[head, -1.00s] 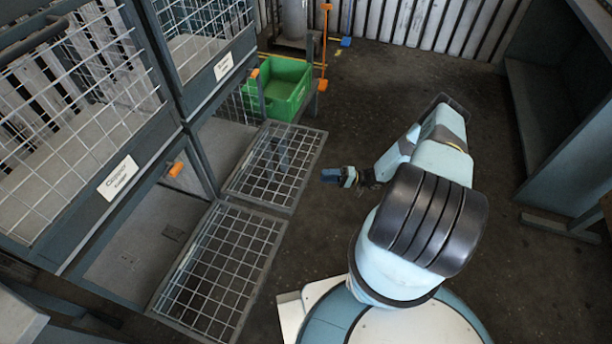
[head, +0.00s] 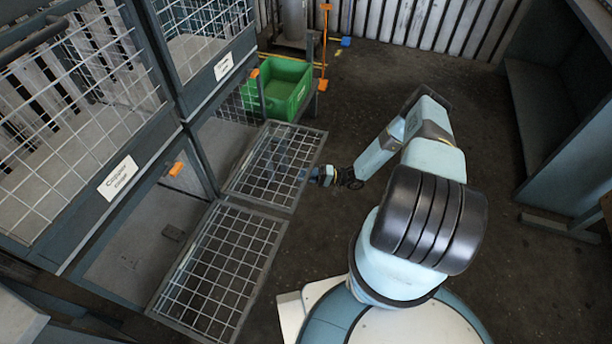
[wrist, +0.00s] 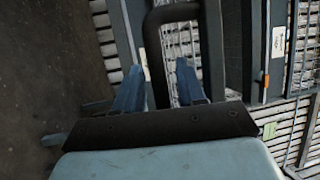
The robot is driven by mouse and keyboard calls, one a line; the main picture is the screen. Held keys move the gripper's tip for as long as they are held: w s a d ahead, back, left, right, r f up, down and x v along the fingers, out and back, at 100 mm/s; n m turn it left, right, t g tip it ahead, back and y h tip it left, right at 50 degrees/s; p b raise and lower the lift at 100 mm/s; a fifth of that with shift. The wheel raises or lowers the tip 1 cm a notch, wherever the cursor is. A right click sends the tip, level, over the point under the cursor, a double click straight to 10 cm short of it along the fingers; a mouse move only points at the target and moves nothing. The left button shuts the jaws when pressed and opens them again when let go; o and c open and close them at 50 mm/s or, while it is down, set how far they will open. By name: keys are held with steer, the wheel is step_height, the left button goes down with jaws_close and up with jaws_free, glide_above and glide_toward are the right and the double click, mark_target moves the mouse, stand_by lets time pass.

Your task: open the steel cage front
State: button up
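The steel cage front with wire mesh (head: 318,143) is at the left of centre in the head view, in a grey frame. The fingers are apart, with a visible gap between the bar and the right finger. The handle is not clear in the head view.
A second mesh panel (head: 254,209) lies nearer, beside the first. Taller mesh cages with a white label (head: 118,177) stand at the left. A green bin (head: 286,88) is behind. The dark floor (head: 310,240) is clear; a blue-grey shelf unit (head: 575,120) stands right.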

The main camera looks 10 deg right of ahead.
jaws_close()
stand_by(0.3)
